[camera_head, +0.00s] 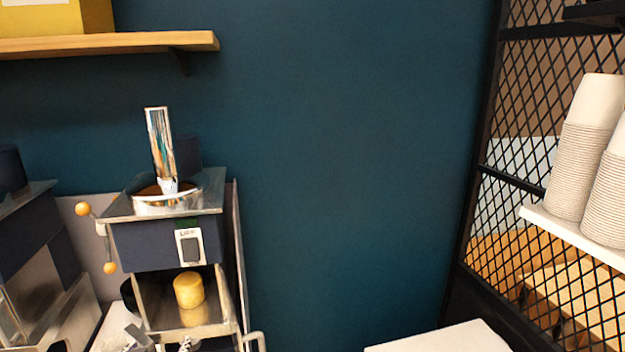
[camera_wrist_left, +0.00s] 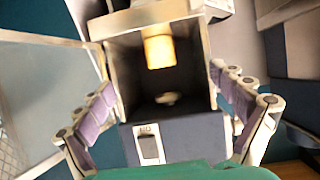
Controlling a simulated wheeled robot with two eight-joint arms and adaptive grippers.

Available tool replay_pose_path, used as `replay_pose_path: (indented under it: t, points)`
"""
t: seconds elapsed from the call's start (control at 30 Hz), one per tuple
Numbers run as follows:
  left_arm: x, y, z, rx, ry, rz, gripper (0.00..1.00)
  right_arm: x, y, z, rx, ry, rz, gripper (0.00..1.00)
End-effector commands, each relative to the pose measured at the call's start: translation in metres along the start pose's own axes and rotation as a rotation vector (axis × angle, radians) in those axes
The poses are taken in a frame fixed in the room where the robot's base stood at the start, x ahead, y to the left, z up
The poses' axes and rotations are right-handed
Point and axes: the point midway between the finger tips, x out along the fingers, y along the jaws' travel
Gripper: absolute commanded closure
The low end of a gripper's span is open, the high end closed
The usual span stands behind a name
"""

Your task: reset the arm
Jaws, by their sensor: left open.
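My left gripper (camera_wrist_left: 160,82) shows in the left wrist view, with its two jointed fingers spread wide apart. Nothing is held between them. A navy and steel machine (camera_head: 150,245) with a switch faces the gripper. In the wrist view the machine's box (camera_wrist_left: 190,138) and its open bay lie between and beyond the fingers. A yellow cylinder (camera_head: 188,290) sits in the bay; it also shows in the wrist view (camera_wrist_left: 159,50). In the head view only small grey parts show at the bottom edge near the machine. My right gripper is in neither view.
A wooden shelf (camera_head: 110,43) is on the wall at upper left. A second machine (camera_head: 35,245) stands at far left. Stacked paper cups (camera_head: 578,150) stand on a white shelf (camera_head: 585,238) behind black mesh (camera_head: 520,100) at right. The space before the blue wall is clear.

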Motion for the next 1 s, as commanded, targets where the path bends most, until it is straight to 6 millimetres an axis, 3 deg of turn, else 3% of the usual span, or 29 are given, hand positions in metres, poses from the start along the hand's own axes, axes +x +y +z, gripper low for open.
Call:
replay_pose_path:
  t: [0.27,0.47,0.57,0.8,0.9,1.0]
  points:
    - [0.0,0.03,0.043,0.012,-0.061,0.049,0.05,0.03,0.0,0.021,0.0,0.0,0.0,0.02]
    - [-0.004,0.061,0.092,0.026,-0.137,0.097,0.05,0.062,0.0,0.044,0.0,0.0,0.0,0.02]
    - [-0.009,0.081,0.13,0.039,-0.193,0.124,0.05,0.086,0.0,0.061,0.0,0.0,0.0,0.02]
    - [-0.033,0.123,0.258,0.086,-0.373,0.17,0.05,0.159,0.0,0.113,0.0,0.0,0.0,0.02]
    - [-0.044,0.13,0.302,0.106,-0.436,0.169,0.05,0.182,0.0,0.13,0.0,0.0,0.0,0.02]
    - [-0.053,0.132,0.335,0.12,-0.483,0.162,0.05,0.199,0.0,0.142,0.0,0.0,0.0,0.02]
